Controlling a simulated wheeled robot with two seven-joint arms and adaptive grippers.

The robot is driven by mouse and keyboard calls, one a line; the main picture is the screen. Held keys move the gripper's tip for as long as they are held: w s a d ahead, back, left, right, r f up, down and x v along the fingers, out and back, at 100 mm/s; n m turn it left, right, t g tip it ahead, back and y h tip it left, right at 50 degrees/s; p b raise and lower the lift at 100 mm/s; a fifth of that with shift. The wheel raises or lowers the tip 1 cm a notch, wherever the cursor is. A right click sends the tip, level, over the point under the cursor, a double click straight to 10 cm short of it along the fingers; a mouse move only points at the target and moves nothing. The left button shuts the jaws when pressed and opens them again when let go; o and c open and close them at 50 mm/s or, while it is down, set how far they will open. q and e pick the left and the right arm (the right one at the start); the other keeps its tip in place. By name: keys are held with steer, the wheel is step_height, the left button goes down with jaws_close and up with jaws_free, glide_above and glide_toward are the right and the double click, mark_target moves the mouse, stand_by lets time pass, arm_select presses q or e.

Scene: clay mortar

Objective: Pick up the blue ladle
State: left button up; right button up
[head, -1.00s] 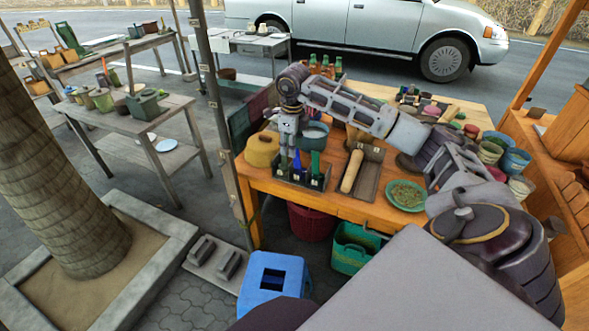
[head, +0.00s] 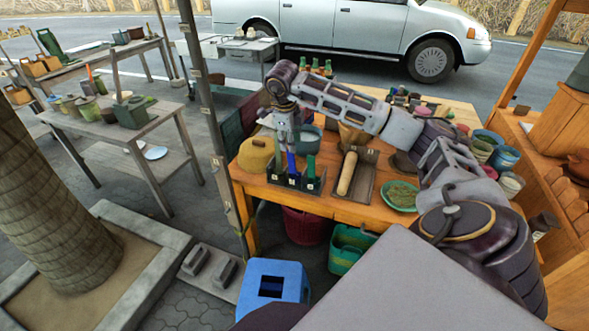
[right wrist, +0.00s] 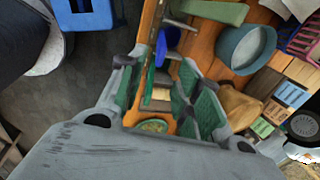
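The blue ladle (head: 291,166) stands in a dark rack (head: 312,187) at the front left of the wooden table, with only its blue upper part clear to see. My right gripper (head: 285,150) points down just above the rack, beside the blue part. In the right wrist view its two fingers (right wrist: 158,68) are spread apart with nothing clamped between them. The blue ladle (right wrist: 168,38) shows there just beyond the fingertips. Whether a finger touches it, I cannot tell. My left gripper is not in view.
A green-handled tool (head: 311,166) stands right of the ladle in the same rack. A yellow-brown lidded pot (head: 255,155) is left of it and a blue-grey pot (head: 306,138) behind. A tray with a rolling pin (head: 347,173) lies to the right. A blue stool (head: 272,286) stands below.

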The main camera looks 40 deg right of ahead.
glide_above(292, 169)
steer(key=s, duration=0.1)
steer(key=f, duration=0.7)
steer(key=shift+a+f, duration=0.2)
steer(key=shift+a, duration=0.15)
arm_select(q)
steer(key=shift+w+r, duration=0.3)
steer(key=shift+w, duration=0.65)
arm_select(e)
steer(key=shift+f, duration=0.1)
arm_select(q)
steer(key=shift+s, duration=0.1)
arm_select(e)
steer(key=shift+w+f+p, duration=0.1)
steer(key=shift+f+p, duration=0.25)
steer(key=shift+f, duration=0.15)
steer(key=x, duration=0.2)
steer(key=shift+w+f+p, duration=0.15)
steer(key=shift+f+p, duration=0.15)
steer(key=shift+f, duration=0.1)
steer(key=shift+w+d+f, duration=0.1)
steer(key=shift+d+f, duration=0.05)
steer(key=shift+f, duration=0.55)
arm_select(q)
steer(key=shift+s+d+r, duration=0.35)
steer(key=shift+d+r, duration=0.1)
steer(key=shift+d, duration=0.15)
